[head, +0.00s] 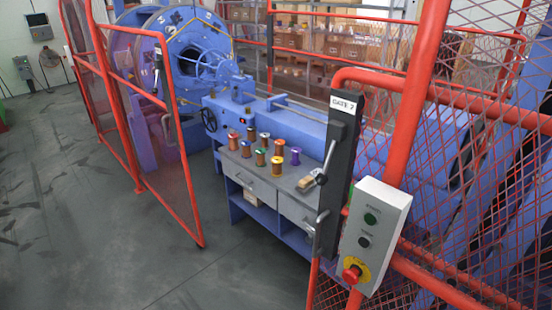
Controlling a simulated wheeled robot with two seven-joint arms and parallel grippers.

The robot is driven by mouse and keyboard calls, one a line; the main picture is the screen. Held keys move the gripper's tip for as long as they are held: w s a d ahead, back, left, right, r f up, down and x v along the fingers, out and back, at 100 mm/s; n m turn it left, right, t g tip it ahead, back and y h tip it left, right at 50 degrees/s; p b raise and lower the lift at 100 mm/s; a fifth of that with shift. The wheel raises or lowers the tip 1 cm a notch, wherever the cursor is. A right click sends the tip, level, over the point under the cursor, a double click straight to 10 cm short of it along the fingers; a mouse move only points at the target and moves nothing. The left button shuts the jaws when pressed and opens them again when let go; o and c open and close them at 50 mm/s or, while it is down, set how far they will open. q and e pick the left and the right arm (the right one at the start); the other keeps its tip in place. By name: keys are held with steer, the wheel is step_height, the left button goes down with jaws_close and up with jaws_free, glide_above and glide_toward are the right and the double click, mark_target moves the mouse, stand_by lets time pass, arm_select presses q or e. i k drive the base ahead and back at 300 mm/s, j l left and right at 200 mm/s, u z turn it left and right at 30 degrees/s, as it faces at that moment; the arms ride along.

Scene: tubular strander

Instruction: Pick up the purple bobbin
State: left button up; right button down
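The purple bobbin (295,157) stands upright on the grey top of a blue workbench (262,184), at the right end of a group of bobbins. An orange-brown bobbin (278,165) with a yellow bobbin close by stands to its left and nearer the front. Neither of my grippers shows in the head view.
Several other coloured bobbins (247,148) stand left of the purple one. A brush-like tool (307,183) lies to the right. An open red mesh gate (155,130) is at left; a gate post (340,150) and control box (372,230) are at right. Grey floor (130,240) is clear in front.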

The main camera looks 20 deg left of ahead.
mark_target(294, 161)
steer(key=u, duration=0.6)
steer(key=i+z, duration=0.1)
steer(key=z, duration=0.6)
steer(key=i+j+z, duration=0.35)
steer(key=j, duration=0.25)
steer(key=i+j+z, duration=0.2)
steer(key=j, duration=0.15)
steer(key=i+j+z, duration=0.2)
steer(key=j, duration=0.15)
steer(key=j+z, duration=0.2)
steer(key=j, duration=0.15)
steer(key=j+z, duration=0.15)
steer(key=j, duration=0.2)
steer(key=i+j, duration=0.05)
